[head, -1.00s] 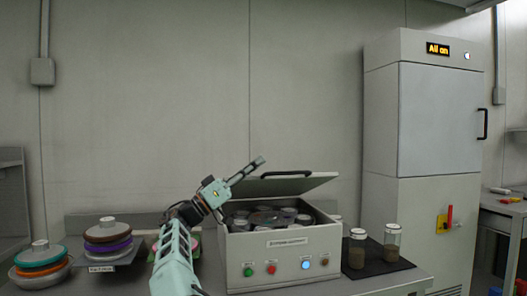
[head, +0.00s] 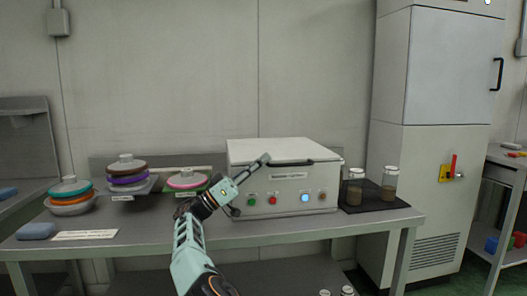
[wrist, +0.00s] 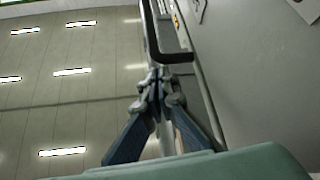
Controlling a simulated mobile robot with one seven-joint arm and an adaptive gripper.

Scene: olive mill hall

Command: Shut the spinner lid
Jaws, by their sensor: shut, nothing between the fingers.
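The spinner (head: 290,190) is a white box on the bench, with a red button, a green button and a lit blue one on its front. Its lid (head: 270,150) lies flat over the top and looks shut, with a dark handle along the front edge. My gripper (head: 264,158) is shut and empty, its tip at the lid's front left edge by the handle. In the wrist view my fingers (wrist: 157,75) are together, close to the dark handle (wrist: 172,55). I cannot tell whether they touch it.
Two jars of brown matter (head: 390,183) stand on a dark mat (head: 372,204) right of the spinner. Stacks of coloured discs (head: 127,178) stand to the left. A tall white cabinet (head: 435,150) is at the right. The bench front is mostly clear.

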